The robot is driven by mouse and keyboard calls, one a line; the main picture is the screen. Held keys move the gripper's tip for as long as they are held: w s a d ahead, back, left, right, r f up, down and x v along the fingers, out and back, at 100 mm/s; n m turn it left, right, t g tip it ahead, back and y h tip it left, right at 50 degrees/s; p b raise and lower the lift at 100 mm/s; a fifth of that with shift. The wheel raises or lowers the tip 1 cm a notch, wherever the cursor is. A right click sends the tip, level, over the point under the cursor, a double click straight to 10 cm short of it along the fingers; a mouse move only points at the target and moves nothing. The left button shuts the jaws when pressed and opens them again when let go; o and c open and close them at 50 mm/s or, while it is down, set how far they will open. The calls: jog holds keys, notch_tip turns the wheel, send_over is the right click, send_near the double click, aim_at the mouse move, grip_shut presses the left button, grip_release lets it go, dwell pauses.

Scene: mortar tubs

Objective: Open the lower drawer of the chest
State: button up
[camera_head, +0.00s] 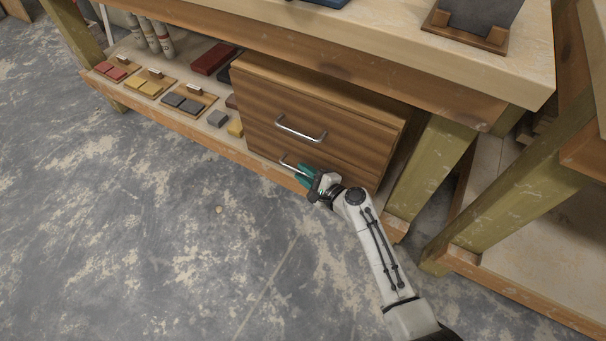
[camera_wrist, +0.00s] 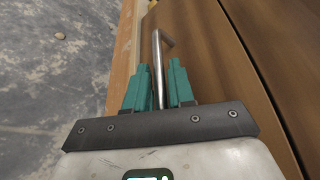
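The wooden chest (camera_head: 318,108) stands on the bench's low shelf with two drawer fronts. The upper drawer has a metal bar handle (camera_head: 300,130). The lower drawer (camera_head: 335,163) looks flush with the chest, and my arm covers part of it. Its metal handle (camera_head: 287,164) shows beside my gripper (camera_head: 308,176). In the wrist view, the lower handle (camera_wrist: 158,60) runs between the two teal fingers of my gripper (camera_wrist: 160,85). The fingers are close together, with the bar filling the narrow gap, so my gripper appears shut on it.
Red, yellow and grey sample blocks (camera_head: 182,103) lie on the shelf left of the chest. A bench leg (camera_head: 432,165) stands close to its right. The shelf's front edge (camera_head: 225,150) runs just below the drawers. The concrete floor (camera_head: 170,230) in front is clear.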

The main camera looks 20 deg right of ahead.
jog(key=shift+w+a+f, duration=0.1)
jog(key=shift+w+a, duration=0.05)
jog(key=shift+w, duration=0.2)
grip_shut()
dwell(0.3)
